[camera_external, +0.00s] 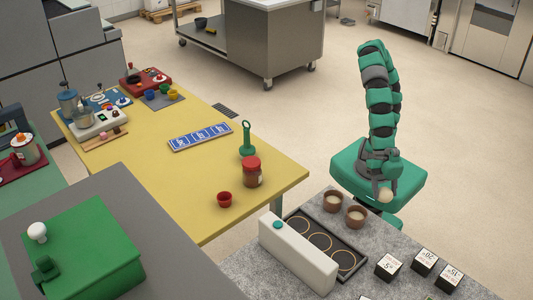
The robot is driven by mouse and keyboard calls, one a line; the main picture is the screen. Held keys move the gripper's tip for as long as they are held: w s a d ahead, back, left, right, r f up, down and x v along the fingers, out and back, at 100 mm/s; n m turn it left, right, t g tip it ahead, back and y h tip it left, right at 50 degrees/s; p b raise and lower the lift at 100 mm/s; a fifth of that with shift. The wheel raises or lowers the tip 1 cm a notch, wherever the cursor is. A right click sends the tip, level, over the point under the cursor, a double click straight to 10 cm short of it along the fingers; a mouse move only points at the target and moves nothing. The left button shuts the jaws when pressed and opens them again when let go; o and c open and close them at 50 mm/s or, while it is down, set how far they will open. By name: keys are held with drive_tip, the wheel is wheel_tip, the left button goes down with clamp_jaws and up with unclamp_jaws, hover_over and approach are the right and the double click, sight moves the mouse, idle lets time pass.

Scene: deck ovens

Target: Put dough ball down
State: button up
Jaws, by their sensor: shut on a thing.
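A pale dough ball (386,196) is at the end of my green arm. My gripper (384,188) is shut on it, just past the far edge of the grey speckled counter (411,236) in the picture. The ball appears to hang in the air, with no surface visibly touching it. Two brown bowls, one left (333,203) and one right (356,218), stand on the counter to the left of the ball, each with something pale inside. The fingertips are small and partly hidden by the ball.
A dark tray with ringed round places (341,247) lies behind a long white box (297,256). Black-and-white labelled cubes stand at right (388,267), (424,262), (449,278). A yellow table (188,185) holds a red-lidded jar (252,172). Bare counter lies between bowls and cubes.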

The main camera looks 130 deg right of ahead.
drive_tip(key=shift+s+d+b, duration=0.4)
drive_tip(key=shift+s+d, duration=0.05)
drive_tip(key=shift+s, duration=0.25)
drive_tip(key=shift+r, duration=0.1)
drive_tip(key=w+d+r+m+t+h+p, duration=0.1)
drive_tip(key=w+d+r+m+p, duration=0.1)
drive_tip(key=w+d, duration=0.6)
drive_tip(key=w+d+r+m+t+h+p, duration=0.1)
drive_tip(key=w+d+r+m+p, duration=0.2)
drive_tip(key=w, duration=0.8)
drive_tip(key=w+d+r+m+t+h, duration=0.1)
drive_tip(key=w+d+r+m, duration=0.1)
drive_tip(key=w+d, duration=0.7)
drive_tip(key=w+d+f+m+h+p, duration=0.15)
drive_tip(key=w+d, duration=0.25)
drive_tip(key=d, duration=0.6)
drive_tip(key=w+d+m+h+p, duration=0.1)
drive_tip(key=w+d+m+p, duration=0.15)
drive_tip(key=d, duration=0.75)
drive_tip(key=w+d+f+m+h+p, duration=0.15)
drive_tip(key=w+d, duration=0.35)
drive_tip(key=d, duration=0.6)
drive_tip(key=shift+m+y, duration=0.3)
drive_tip(key=shift+m, duration=0.05)
drive_tip(key=f+b, duration=0.1)
drive_tip(key=f, duration=0.3)
drive_tip(key=f+b, duration=0.1)
drive_tip(key=f, duration=0.4)
drive_tip(key=shift+s+a, duration=0.15)
drive_tip(key=shift+a, duration=0.05)
